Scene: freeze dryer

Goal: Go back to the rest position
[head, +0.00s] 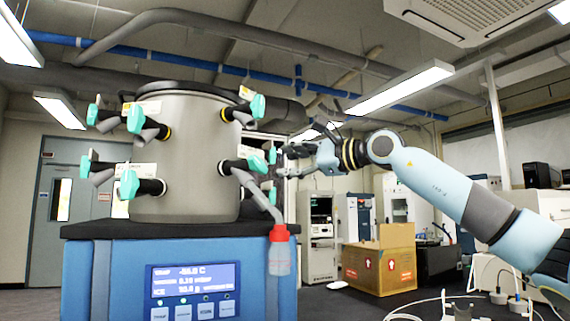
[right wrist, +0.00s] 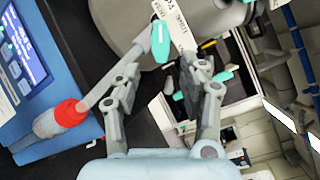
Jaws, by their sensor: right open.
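The freeze dryer has a grey steel drum (head: 190,165) on a blue base (head: 115,275) with a lit display. Several black ports with teal valve handles ring the drum. A clear flask (head: 279,260) with a red cap hangs from a bent grey tube at the lower right port; it also shows at the left in the right wrist view (right wrist: 50,124). My right gripper (head: 284,160) is open and empty, just right of this port's teal handle (head: 257,162). In the right wrist view, a teal handle (right wrist: 161,42) lies beyond and between the fingertips. Contact cannot be told. My left gripper is out of view.
A cardboard box (head: 378,262) and lab cabinets (head: 322,235) stand behind my right arm. White cables (head: 430,300) lie at the lower right. Blue and grey pipes run under the ceiling. A grey door (head: 62,210) is at the far left.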

